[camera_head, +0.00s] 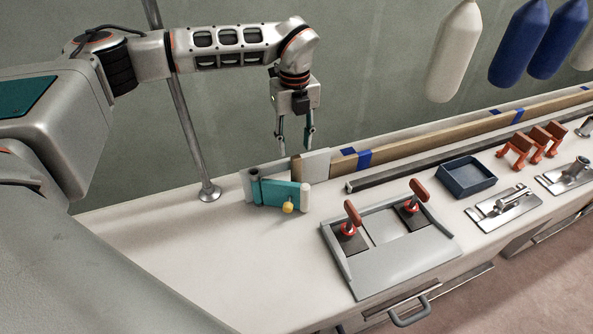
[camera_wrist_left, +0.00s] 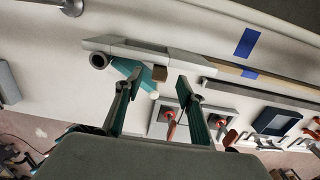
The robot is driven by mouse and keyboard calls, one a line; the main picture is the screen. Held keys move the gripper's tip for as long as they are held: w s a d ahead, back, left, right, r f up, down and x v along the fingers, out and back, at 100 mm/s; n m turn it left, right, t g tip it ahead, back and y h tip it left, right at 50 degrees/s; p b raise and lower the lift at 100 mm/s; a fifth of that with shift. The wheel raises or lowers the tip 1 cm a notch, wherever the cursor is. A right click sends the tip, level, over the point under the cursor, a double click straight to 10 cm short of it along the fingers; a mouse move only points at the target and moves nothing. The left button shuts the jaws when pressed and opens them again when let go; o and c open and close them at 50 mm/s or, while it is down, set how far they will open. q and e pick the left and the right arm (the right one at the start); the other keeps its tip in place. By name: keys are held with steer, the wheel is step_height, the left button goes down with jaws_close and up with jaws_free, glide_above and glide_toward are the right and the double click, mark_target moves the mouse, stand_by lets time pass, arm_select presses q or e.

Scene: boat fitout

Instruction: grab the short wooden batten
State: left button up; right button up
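A short piece of wood, which looks like the end of the short wooden batten (camera_head: 297,170), stands out at the grey and teal holder (camera_head: 278,192) on the white counter. Most of its length is hidden. In the left wrist view its square brown end (camera_wrist_left: 160,74) shows between my fingers in the picture. My left gripper (camera_head: 296,145) points down above the batten, fingers apart and empty, and appears not to touch it. The holder also shows in the left wrist view (camera_wrist_left: 124,68). My right gripper is in neither view.
A long wooden batten (camera_head: 440,137) with blue tape lies along the back of the counter. A grey metal post (camera_head: 186,120) stands left of the holder. A grey tray with red-handled clamps (camera_head: 388,262) and a blue tray (camera_head: 466,178) stand to the right. The front left counter is clear.

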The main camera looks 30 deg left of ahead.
mark_target(296, 157)
arm_select(q)
steer(key=f, duration=0.6)
steer(key=shift+s+d, duration=0.3)
steer(key=shift+d, duration=0.05)
steer(key=shift+f, duration=0.5)
jaws_close()
